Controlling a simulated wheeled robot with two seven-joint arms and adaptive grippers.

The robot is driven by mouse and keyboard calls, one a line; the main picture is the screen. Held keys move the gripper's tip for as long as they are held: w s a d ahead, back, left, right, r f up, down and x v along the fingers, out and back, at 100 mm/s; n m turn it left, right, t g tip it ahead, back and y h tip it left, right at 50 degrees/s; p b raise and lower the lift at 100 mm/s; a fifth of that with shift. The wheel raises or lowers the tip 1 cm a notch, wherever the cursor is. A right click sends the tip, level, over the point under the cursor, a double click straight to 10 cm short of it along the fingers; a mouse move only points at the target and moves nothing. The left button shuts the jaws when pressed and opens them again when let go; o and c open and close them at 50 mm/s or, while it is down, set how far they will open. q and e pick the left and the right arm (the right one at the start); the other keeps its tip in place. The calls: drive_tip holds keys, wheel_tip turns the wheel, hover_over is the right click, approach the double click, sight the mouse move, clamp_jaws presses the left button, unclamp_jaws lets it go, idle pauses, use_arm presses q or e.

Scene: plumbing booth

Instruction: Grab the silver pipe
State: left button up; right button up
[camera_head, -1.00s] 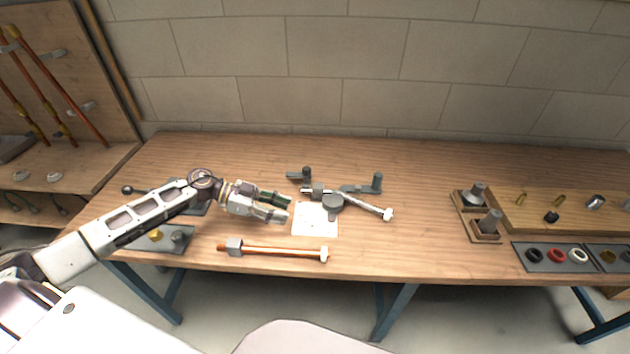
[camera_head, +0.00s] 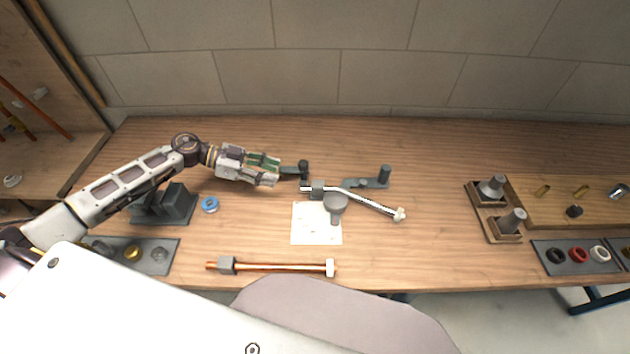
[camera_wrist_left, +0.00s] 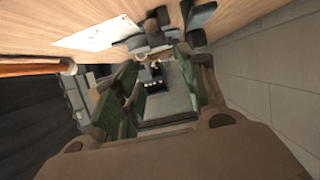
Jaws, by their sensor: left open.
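The silver pipe (camera_head: 367,202) is a bent, braided-looking tube with a pale nut at its right end. It lies on the table's middle, tilted down to the right, with its left end at a dark grey fixture (camera_head: 374,182). My left gripper (camera_head: 279,172) is open and empty, left of the pipe's left end and apart from it. In the left wrist view its green-padded fingers (camera_wrist_left: 155,95) spread around empty space, with the dark fixture beyond; the pipe is hard to make out there. My right gripper is not in view.
A copper pipe (camera_head: 283,267) with nuts lies along the front edge. A white sheet (camera_head: 308,225) lies below the fixture. A vise-like block (camera_head: 176,207) and blue ring (camera_head: 209,205) are at left. Cone stands (camera_head: 492,187) and small-part trays are at right. The table's back strip is clear.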

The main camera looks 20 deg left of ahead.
sight(314, 183)
use_arm(q)
drive_tip(key=shift+w, duration=0.1)
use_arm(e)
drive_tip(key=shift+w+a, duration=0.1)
use_arm(q)
drive_tip(key=shift+r, duration=0.1)
drive_tip(key=shift+x, duration=4.3)
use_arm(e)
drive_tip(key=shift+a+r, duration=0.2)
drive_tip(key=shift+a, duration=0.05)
use_arm(q)
drive_tip(key=shift+d, duration=0.1)
